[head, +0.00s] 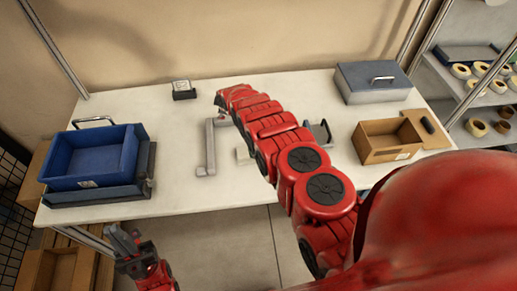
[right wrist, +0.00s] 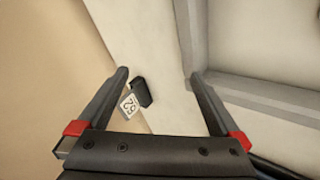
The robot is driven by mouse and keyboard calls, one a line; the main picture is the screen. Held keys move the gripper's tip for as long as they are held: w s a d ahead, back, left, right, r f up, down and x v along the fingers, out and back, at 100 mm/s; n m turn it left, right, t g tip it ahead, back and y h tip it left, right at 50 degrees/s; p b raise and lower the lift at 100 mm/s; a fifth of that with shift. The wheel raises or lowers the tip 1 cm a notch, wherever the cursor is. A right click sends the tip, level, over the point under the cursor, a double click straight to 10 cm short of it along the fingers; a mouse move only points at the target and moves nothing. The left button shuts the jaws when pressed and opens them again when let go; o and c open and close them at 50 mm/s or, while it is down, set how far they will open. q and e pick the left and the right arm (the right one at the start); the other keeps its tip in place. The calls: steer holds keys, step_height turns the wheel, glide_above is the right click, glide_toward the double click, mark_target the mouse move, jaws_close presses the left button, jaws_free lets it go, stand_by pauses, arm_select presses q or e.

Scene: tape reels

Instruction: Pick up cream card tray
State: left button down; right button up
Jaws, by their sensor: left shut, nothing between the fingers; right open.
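In the head view a pale L-shaped edge (head: 209,150) stands on the table left of my right arm. It may be the cream card tray, but the arm hides much of that area. In the right wrist view a pale, rimmed shape (right wrist: 265,95) with a recessed inside lies at the upper right, beside the right finger. My right gripper (right wrist: 160,80) is open with nothing between its fingers; in the head view its fingers are not clear. My left gripper (head: 122,240) is shut and empty, low in front of the table's left front edge.
A blue bin (head: 92,160) sits at the left. A small black stand (head: 184,94) with a number card is at the back; it also shows in the wrist view (right wrist: 142,92). A brown box (head: 380,145) and a grey lidded case (head: 372,82) stand right. A shelf (head: 455,82) holds tape reels.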

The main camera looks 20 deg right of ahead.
steer(key=s+r+n+g+p, duration=0.1)
steer(key=s+r+n+g, duration=0.1)
steer(key=s+r+g, duration=0.45)
steer(key=s+r+n+g+p, duration=0.1)
steer(key=s+r+n+g, duration=0.15)
steer(key=s, duration=0.75)
steer(key=t+b, duration=0.1)
steer(key=b, duration=0.9)
glide_above(241, 151)
steer(key=shift+m, duration=0.35)
steer(key=f, duration=0.9)
steer(key=shift+w+a, duration=0.25)
steer(key=shift+a, duration=0.05)
steer(key=shift+f+p, duration=0.75)
steer(key=shift+p, duration=0.1)
steer(key=shift+f, duration=0.55)
steer(key=shift+s+d+f+p, duration=0.15)
steer(key=shift+f+p, duration=0.15)
steer(key=shift+p, duration=0.45)
steer(key=f, duration=0.1)
steer(key=f+p, duration=0.2)
steer(key=shift+s+d+f, duration=0.1)
steer(key=shift+s+d, duration=0.1)
steer(key=shift+s, duration=0.05)
steer(key=shift+f, duration=0.7)
